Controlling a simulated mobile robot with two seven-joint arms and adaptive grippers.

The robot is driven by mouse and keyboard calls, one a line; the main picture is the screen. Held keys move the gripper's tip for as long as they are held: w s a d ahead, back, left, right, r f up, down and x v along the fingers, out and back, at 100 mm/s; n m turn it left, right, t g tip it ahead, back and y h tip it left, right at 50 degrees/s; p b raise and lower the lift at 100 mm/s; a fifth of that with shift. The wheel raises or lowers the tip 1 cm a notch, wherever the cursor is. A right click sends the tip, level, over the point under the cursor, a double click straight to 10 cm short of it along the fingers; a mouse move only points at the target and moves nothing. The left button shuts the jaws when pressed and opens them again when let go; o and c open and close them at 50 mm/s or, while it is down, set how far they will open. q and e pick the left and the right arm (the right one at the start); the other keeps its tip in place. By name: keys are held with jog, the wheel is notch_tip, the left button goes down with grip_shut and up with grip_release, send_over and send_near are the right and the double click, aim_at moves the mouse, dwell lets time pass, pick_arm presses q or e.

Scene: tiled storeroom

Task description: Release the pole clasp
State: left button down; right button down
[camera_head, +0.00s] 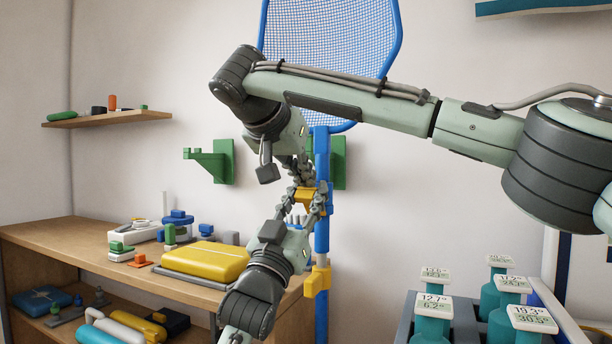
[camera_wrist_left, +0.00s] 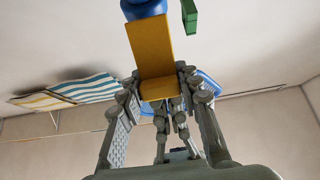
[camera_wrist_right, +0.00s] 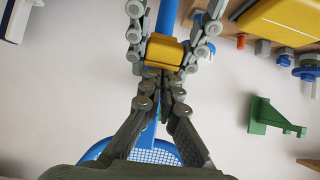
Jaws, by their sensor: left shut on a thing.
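The blue pole (camera_head: 322,235) stands upright with a blue net at its top. A yellow clasp (camera_head: 304,196) sits beside the pole at mid height; it also shows in the left wrist view (camera_wrist_left: 157,60) and right wrist view (camera_wrist_right: 165,50). My left gripper (camera_head: 308,206) reaches up from below and is shut on the clasp, one finger on each side. My right gripper (camera_head: 302,178) comes down from above with its fingertips close together at the clasp's upper end. Whether they touch or grip it is hidden by overlapping fingers.
A second yellow block (camera_head: 318,281) is on the pole lower down. Green wall brackets (camera_head: 215,161) are behind. A wooden bench (camera_head: 60,237) with a yellow case (camera_head: 205,260) stands left, and several teal bottles (camera_head: 432,325) stand lower right.

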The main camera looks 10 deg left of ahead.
pick_arm(q)
jog(key=c, duration=1.4)
grip_release()
jog(key=shift+r, duration=0.15)
jog(key=shift+c, duration=0.2)
pick_arm(e)
jog(key=shift+s+a+f, duration=0.25)
jog(key=shift+a+f, duration=0.05)
jog(key=shift+f, duration=0.1)
pick_arm(q)
jog(key=o, duration=0.4)
pick_arm(e)
jog(key=shift+w+r, duration=0.1)
jog(key=shift+d+r, duration=0.1)
jog(key=shift+d, duration=0.05)
